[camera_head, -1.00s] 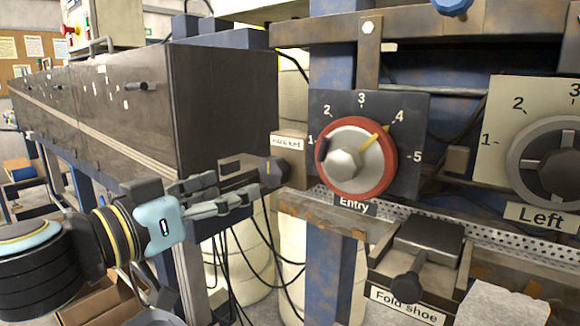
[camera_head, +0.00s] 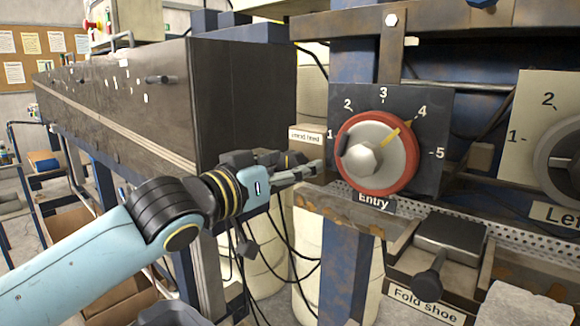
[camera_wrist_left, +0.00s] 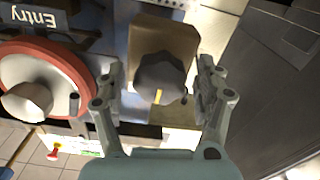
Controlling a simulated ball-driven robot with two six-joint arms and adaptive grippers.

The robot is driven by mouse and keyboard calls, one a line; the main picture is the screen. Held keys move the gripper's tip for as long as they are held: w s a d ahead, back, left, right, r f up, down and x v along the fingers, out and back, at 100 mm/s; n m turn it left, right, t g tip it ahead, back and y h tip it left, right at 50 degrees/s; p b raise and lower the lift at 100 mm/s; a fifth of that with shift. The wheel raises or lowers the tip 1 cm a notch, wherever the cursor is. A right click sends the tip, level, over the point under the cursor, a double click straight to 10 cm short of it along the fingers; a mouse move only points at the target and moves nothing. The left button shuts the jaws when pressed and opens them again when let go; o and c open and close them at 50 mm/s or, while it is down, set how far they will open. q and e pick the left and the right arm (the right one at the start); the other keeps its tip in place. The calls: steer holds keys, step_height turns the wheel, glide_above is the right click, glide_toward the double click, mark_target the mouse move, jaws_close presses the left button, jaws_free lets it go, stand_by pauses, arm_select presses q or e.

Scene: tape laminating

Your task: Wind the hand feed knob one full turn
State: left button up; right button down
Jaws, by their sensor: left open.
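The hand feed knob is a dark, lobed knob with a yellow mark, seen between my left fingers in the left wrist view (camera_wrist_left: 160,76). It sits in front of a tan bracket block (camera_wrist_left: 178,42). My left gripper (camera_wrist_left: 158,82) is open, with one finger on each side of the knob; I cannot tell whether either finger touches it. In the head view, my left gripper (camera_head: 298,170) reaches in below the hand feed label (camera_head: 306,136) and largely hides the knob. My right gripper is not in view.
The red-rimmed Entry dial (camera_head: 376,154) is close to the right of my left gripper, its yellow pointer near 4. A large dark housing (camera_head: 240,95) stands to the left. The fold shoe block (camera_head: 450,236) is lower right. Cables (camera_head: 285,245) hang below.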

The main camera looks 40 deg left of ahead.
arm_select(q)
steer(key=c, duration=1.2)
steer(key=shift+m, duration=0.3)
